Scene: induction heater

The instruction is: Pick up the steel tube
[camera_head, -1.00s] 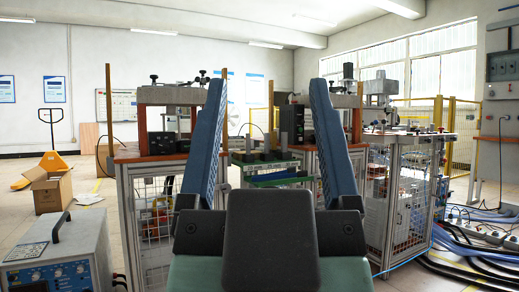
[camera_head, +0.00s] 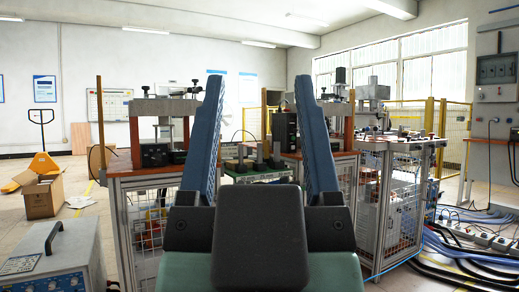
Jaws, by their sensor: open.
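My gripper (camera_head: 260,77) shows in the head view as two long blue fingers rising from dark mounts, spread apart with nothing held between them. Beyond the gap, well away from the fingers, is a small low bench (camera_head: 258,176) with small upright pieces on it. I cannot tell whether one of these is the steel tube; no tube can be made out clearly. The fingers and the dark block between their mounts hide parts of the benches behind.
A framed bench (camera_head: 116,184) with a press stands left of the fingers, and another caged bench (camera_head: 402,145) stands right. A heater unit (camera_head: 52,262) is at front left, a cardboard box (camera_head: 41,201) behind it. Cables (camera_head: 458,252) and a power strip (camera_head: 486,234) lie at right.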

